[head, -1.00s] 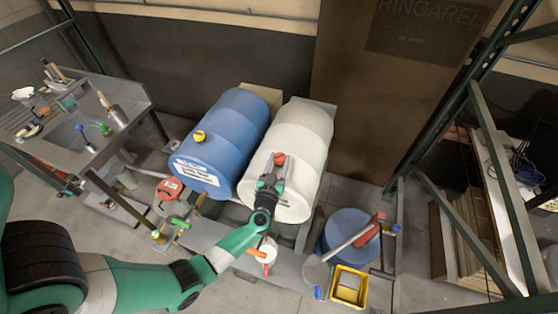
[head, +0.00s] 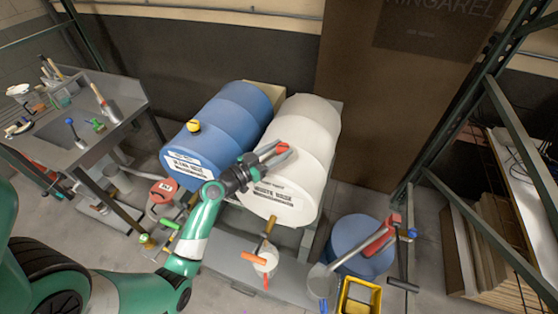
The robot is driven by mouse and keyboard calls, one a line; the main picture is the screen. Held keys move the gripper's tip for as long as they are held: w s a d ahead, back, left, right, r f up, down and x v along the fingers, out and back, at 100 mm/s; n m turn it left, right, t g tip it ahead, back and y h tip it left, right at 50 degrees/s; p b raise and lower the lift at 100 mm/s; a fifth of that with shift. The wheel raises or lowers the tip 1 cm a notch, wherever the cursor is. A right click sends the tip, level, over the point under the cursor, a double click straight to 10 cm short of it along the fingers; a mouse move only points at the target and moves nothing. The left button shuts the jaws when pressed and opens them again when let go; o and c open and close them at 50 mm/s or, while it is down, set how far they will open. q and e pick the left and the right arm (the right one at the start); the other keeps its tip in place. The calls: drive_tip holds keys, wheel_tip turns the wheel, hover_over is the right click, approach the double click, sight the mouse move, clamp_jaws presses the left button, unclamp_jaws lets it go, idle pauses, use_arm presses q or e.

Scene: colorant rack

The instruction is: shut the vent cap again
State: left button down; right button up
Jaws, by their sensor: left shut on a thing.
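The white drum (head: 305,135) lies on its side with a red cap (head: 282,148) on its upper side, near the labelled front end. My left gripper (head: 275,154) reaches in from the left, over the gap between the drums, and is shut on the red cap. The fingers cover part of the cap, so I cannot tell how it sits in its opening. A yellow cap (head: 193,126) stands on the blue drum (head: 225,120) to the left, apart from my gripper. My right gripper is not in view.
A workbench (head: 105,125) with several small tools stands at the left. Below the drums are a white container (head: 265,258) with an orange-handled tap above it, a red can (head: 163,191), a blue bin (head: 358,240) and a yellow tray (head: 358,297). A green rack frame rises at the right.

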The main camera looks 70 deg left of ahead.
use_arm(q)
drive_tip(key=shift+h, duration=0.3)
drive_tip(key=shift+c, duration=1.6)
unclamp_jaws()
